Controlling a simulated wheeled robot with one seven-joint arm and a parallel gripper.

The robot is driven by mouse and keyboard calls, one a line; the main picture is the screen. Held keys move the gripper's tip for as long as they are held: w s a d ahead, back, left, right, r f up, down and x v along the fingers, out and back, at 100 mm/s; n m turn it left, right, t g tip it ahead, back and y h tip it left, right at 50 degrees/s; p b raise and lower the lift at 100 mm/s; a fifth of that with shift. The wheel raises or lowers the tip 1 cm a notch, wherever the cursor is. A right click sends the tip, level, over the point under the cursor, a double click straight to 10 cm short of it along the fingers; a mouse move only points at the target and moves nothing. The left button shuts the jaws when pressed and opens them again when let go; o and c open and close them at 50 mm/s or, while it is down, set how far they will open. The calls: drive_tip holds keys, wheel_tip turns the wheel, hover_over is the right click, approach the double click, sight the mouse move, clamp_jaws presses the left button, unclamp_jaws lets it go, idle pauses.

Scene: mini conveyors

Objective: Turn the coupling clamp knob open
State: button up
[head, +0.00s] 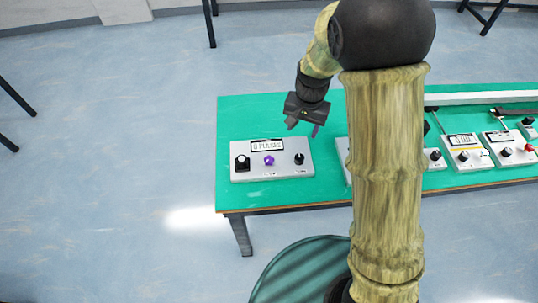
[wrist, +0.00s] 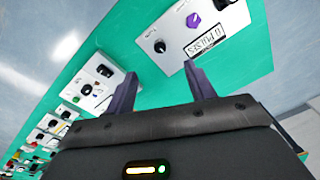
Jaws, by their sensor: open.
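A white control box (head: 262,174) with a "0 PULSES" display lies on the green table's left part. It has a black knob (head: 242,162) at left, a purple knob (head: 269,160) in the middle and a small black knob (head: 299,158) at right. The labels are too small to read, so I cannot tell which knob is the coupling clamp knob. My gripper (head: 303,127) is open and empty, above the table near the box's far right corner. In the wrist view, my gripper's fingers (wrist: 160,75) are apart, pointing towards the box with its small black knob (wrist: 160,46).
More white boxes (head: 466,160) with knobs and displays stand on the table's right part. My arm hides the middle of the green table (head: 232,118). A white rail (head: 480,98) runs along the back right. The table's far left corner is clear.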

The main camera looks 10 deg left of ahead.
hover_over(269, 159)
wheel_tip(269, 159, down, 4)
drive_tip(key=shift+g+p, duration=0.3)
drive_tip(key=shift+p, duration=0.05)
wheel_tip(269, 159, down, 17)
drive_tip(key=p, duration=0.3)
drive_tip(key=shift+f, duration=0.2)
drive_tip(key=c, duration=1)
drive_tip(key=shift+o, duration=0.2)
